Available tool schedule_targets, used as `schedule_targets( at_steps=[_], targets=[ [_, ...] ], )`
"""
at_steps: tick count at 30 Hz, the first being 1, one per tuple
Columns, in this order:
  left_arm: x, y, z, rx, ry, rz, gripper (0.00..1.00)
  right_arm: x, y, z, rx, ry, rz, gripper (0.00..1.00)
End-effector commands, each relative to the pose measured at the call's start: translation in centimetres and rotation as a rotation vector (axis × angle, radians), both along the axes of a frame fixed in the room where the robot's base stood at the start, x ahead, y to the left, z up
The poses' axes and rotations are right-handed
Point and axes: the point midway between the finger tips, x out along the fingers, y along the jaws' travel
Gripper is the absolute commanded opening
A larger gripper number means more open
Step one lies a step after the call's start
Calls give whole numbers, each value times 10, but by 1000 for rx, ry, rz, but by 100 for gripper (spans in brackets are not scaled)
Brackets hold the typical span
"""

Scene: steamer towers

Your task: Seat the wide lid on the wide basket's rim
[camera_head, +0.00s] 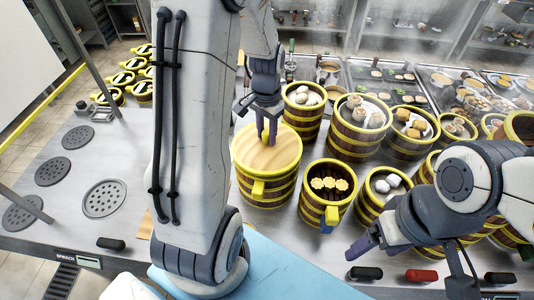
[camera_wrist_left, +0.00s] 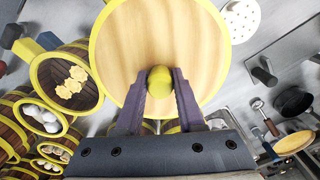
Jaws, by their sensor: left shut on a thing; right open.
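The wide lid (camera_head: 267,152) is a round pale wooden disc with a yellow edge. It lies level over the wide basket (camera_head: 265,190), a brown and yellow banded basket with yellow handles. My left gripper (camera_head: 266,138) points down at the lid's middle and is shut on its yellow knob (camera_wrist_left: 158,80). In the left wrist view the lid (camera_wrist_left: 165,35) hides the basket's opening. I cannot tell whether the lid touches the rim all around. My right gripper (camera_head: 364,242) is open and empty, low at the right near the counter's front.
A narrower basket with yellow flower-shaped pieces (camera_head: 328,188) stands close to the right. Several filled baskets, such as one with white buns (camera_head: 304,98), crowd behind and right. Steamer vents (camera_head: 106,198) and bare counter lie left.

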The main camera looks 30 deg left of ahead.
Motion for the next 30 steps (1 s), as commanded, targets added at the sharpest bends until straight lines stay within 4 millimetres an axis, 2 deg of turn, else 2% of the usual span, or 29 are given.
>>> schedule_targets(
  at_steps=[30],
  targets=[
    [0,0,-6,0,0,0,0,0,0,-4,0,0,0,80]
  ],
)
